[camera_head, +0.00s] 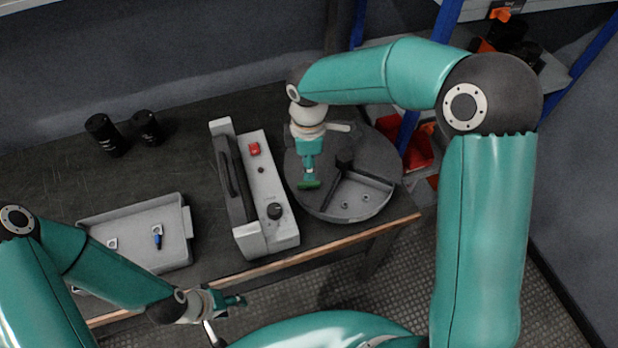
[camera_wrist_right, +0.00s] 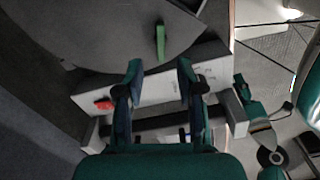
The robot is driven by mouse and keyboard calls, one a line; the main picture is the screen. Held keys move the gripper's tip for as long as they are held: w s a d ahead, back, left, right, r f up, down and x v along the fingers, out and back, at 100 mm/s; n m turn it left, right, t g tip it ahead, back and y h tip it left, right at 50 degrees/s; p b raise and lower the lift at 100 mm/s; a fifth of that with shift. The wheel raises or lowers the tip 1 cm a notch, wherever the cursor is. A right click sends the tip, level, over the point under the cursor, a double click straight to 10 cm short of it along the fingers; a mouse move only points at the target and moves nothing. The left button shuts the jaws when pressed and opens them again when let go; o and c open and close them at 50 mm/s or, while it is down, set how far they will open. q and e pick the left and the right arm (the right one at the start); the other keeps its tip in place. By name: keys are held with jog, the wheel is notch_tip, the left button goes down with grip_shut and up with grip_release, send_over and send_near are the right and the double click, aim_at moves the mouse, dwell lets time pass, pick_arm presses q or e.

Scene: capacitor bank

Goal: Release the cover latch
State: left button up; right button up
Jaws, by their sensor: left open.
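A small green latch (camera_head: 309,185) shows at the round grey housing (camera_head: 300,162), which has a cut-out sector with small fittings inside. My right gripper (camera_head: 308,174) is over the housing, right at the latch. In the right wrist view the latch (camera_wrist_right: 160,43) is an upright green bar near the disc's edge. The right gripper's fingers (camera_wrist_right: 160,72) are apart, with the latch between and beyond their tips; contact cannot be told. My left gripper (camera_head: 232,302) is open and empty, in front of the bench edge, away from the latch.
A grey box (camera_head: 268,190) with a red switch, a knob and a black handle stands left of the housing. A grey tray (camera_head: 165,262) with small parts, one blue, lies further left. Two black cylinders (camera_head: 104,136) (camera_head: 147,128) stand at the back. The bench (camera_head: 75,190) is clear between them.

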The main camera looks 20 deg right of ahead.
aim_at(309, 183)
notch_tip(309, 183, down, 7)
jog(key=shift+r, duration=0.1)
dwell(0.3)
grip_shut()
